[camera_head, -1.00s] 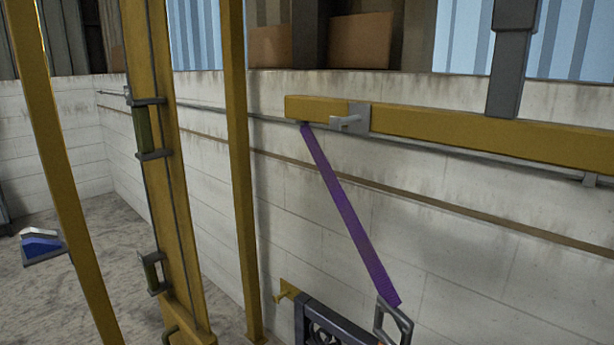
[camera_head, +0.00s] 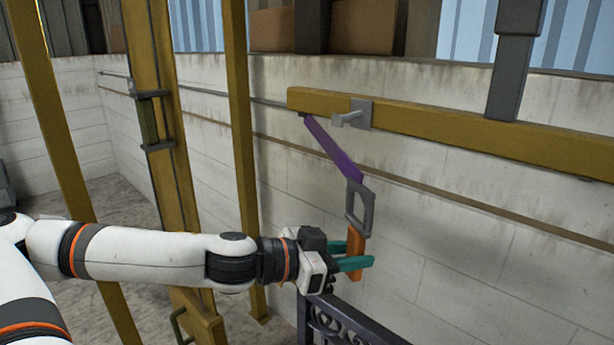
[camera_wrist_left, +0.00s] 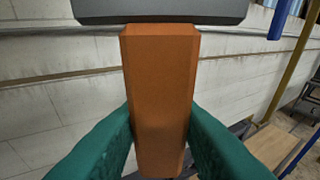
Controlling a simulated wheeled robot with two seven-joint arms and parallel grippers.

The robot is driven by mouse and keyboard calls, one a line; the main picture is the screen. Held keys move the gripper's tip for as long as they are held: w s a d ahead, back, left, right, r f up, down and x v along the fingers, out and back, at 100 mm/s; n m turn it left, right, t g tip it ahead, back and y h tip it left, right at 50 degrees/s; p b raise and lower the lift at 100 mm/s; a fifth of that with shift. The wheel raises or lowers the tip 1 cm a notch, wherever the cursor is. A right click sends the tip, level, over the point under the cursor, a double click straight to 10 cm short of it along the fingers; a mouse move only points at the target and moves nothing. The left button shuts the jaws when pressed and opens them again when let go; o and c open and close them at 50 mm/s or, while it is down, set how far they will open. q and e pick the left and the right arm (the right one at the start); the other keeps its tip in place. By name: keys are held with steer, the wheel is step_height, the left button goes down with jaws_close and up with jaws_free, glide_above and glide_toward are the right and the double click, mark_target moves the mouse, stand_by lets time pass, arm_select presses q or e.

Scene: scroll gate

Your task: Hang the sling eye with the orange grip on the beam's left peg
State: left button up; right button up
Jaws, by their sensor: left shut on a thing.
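My left gripper (camera_head: 352,262) is shut on the orange grip (camera_head: 356,240), with a teal finger on each side. The orange grip fills the middle of the left wrist view (camera_wrist_left: 160,90). The grey sling eye (camera_head: 359,208) stands above the grip, upright, at the lower end of the purple sling (camera_head: 333,148). The sling slants down from the underside of the yellow beam (camera_head: 430,125). The beam's left peg (camera_head: 347,118) is grey, on a plate near the beam's left end. The eye hangs below the peg and to its right, apart from it. My right gripper is not seen.
Yellow posts (camera_head: 239,150) stand left of the beam, and my left arm reaches across in front of them. A dark gate (camera_head: 345,325) is below the gripper. A pale block wall (camera_head: 480,235) is behind. A grey vertical bar (camera_head: 512,60) meets the beam from above.

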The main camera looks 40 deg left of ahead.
arm_select(q)
steer(key=s+a+r+n+t+y+p, duration=0.1)
steer(key=a+r+n+y+p, duration=0.2)
steer(key=a+r, duration=0.65)
steer(key=w+d+b, duration=0.2)
steer(key=w, duration=0.8)
steer(key=shift+w, duration=0.2)
stand_by(2.6)
steer(key=shift+f+b, duration=0.15)
steer(key=shift+b, duration=0.15)
stand_by(0.4)
steer(key=o, duration=1.4)
